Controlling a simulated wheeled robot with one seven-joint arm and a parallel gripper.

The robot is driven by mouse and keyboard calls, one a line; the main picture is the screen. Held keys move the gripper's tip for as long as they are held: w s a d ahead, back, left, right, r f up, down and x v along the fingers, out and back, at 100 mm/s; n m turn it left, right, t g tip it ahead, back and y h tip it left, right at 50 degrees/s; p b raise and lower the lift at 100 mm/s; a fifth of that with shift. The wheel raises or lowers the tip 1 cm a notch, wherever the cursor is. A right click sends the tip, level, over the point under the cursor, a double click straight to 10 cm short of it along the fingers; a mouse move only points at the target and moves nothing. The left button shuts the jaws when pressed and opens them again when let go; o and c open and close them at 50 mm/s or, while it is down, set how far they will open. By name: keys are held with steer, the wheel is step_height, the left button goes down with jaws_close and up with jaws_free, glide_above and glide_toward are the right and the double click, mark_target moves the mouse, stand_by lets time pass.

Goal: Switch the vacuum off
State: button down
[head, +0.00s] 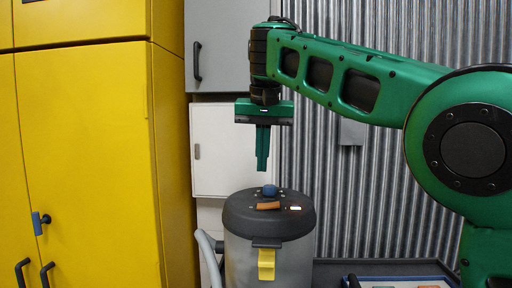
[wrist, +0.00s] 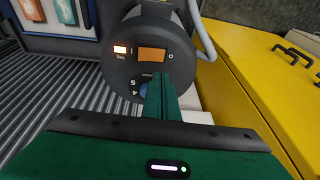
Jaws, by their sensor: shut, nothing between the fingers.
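The vacuum (head: 270,215) stands below my arm, with a dark round lid, a grey body and a yellow latch (head: 266,263) on its front. On the lid are an orange rocker switch (head: 268,206), a blue knob (head: 270,190) and a lit indicator (head: 295,208). In the wrist view the switch (wrist: 152,55) lies between an "I" mark and an "O" mark, and the indicator (wrist: 120,49) glows. My gripper (head: 262,165) is shut and empty, pointing down above the lid, apart from it in the head view. In the wrist view its fingers (wrist: 161,85) partly hide the blue knob.
A yellow cabinet (head: 90,140) stands at the left with dark handles. A white cabinet (head: 217,150) and corrugated metal wall (head: 335,190) are behind. A grey hose (head: 208,255) curves at the vacuum's left. A tray with coloured items (head: 400,283) lies at lower right.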

steer(key=shift+s+a+r, duration=0.15)
steer(key=shift+s+r, duration=0.05)
steer(key=shift+r, duration=0.55)
steer(key=shift+s+a+r, duration=0.2)
steer(key=shift+r, duration=0.55)
steer(key=shift+s+a+r, duration=0.15)
steer(key=shift+s+r, duration=0.05)
steer(key=shift+r, duration=0.55)
